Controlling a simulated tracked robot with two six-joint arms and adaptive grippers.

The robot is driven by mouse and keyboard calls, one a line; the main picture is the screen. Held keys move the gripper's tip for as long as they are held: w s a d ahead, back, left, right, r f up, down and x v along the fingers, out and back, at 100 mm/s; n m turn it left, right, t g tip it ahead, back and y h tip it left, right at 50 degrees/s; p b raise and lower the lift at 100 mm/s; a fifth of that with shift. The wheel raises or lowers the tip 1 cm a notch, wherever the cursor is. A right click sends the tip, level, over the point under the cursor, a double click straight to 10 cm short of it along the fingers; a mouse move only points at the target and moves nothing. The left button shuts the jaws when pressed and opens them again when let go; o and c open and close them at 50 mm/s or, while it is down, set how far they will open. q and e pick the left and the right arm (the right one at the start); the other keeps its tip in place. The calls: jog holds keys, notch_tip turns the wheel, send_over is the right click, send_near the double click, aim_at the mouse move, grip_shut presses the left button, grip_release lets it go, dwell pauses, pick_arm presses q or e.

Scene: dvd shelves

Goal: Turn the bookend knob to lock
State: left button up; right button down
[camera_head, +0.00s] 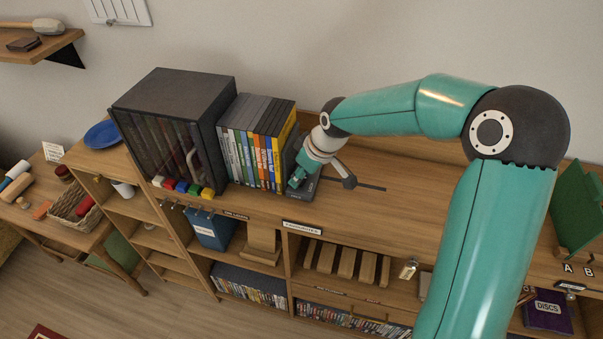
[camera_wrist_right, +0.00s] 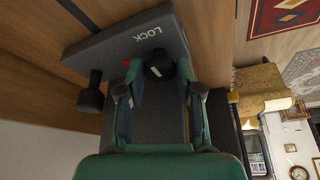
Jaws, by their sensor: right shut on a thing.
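The dark bookend (camera_head: 303,188) stands on the wooden cabinet top against the right end of a row of DVD cases (camera_head: 256,143). In the right wrist view its grey base (camera_wrist_right: 120,42) bears the word LOCK, with a small red mark near it. The dark knob (camera_wrist_right: 160,69) has a pale patch and sits between the fingers of my right gripper (camera_wrist_right: 159,88). My right gripper (camera_head: 299,178) is shut on the knob. In the head view the gripper hides the knob. My left gripper is not in view.
A dark glass-fronted case (camera_head: 175,130) stands left of the DVDs, with coloured blocks (camera_head: 182,187) before it. A dark slot (camera_head: 366,187) runs right of the bookend; a dark rounded piece (camera_head: 349,182) is near its left end. The cabinet top (camera_head: 400,215) is otherwise clear there.

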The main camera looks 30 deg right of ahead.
jog(key=c, duration=0.8)
grip_release()
jog(key=shift+o, duration=0.2)
jog(key=v, duration=1.2)
